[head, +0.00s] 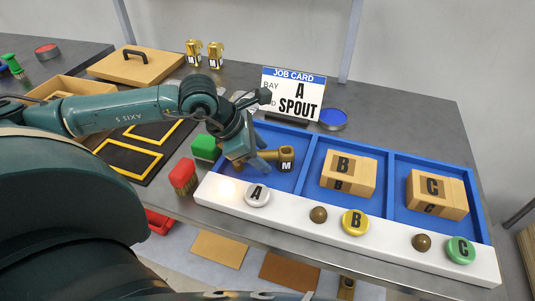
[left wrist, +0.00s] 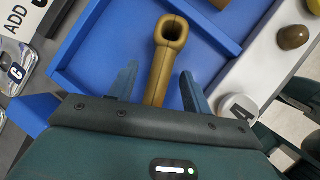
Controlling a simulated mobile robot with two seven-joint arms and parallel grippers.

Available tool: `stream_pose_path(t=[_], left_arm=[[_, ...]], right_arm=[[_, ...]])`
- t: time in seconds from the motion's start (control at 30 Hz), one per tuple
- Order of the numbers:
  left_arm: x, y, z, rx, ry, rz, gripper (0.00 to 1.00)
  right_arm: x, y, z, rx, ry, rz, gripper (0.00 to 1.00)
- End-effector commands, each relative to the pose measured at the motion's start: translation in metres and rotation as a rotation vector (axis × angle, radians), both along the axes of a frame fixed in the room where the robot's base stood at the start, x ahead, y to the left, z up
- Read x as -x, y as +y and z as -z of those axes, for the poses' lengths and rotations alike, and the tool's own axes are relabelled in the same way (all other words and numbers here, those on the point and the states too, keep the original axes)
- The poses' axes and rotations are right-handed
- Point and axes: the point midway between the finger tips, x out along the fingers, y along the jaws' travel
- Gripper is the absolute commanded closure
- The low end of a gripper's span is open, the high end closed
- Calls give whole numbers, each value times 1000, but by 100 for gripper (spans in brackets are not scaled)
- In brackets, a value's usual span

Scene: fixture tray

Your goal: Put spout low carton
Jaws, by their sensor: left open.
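A brass spout (head: 285,156) marked M lies in bay A, the left compartment of the blue tray (head: 308,170). My left gripper (head: 248,165) reaches down into that compartment at the spout's left end. In the left wrist view the spout (left wrist: 166,60) runs between the two spread fingers, its round hollow end pointing away. The left gripper (left wrist: 158,90) is open, with gaps beside the spout. The job card (head: 294,95) behind the tray reads A and SPOUT. I cannot tell which thing is the low carton. My right gripper is not in view.
White A (head: 257,194), yellow B (head: 355,222) and green C (head: 460,249) buttons line the white front strip. Green (head: 206,148) and red (head: 183,177) items stand left of the tray. Two brass pieces (head: 204,54) stand behind.

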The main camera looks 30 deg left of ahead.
Motion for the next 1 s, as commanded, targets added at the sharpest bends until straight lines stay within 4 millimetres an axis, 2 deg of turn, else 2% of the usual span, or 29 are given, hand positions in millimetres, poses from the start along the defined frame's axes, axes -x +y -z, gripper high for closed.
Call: stream_pose_path(t=[0.13,0.37,0.9,1.0], left_arm=[[-6,-5,11,1,0,1,51],[-6,-5,13,-1,-1,2,51],[-6,-5,13,0,-1,1,94],[-6,-5,13,0,-1,1,100]], right_arm=[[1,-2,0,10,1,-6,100],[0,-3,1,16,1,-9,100],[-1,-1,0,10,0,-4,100],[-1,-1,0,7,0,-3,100]])
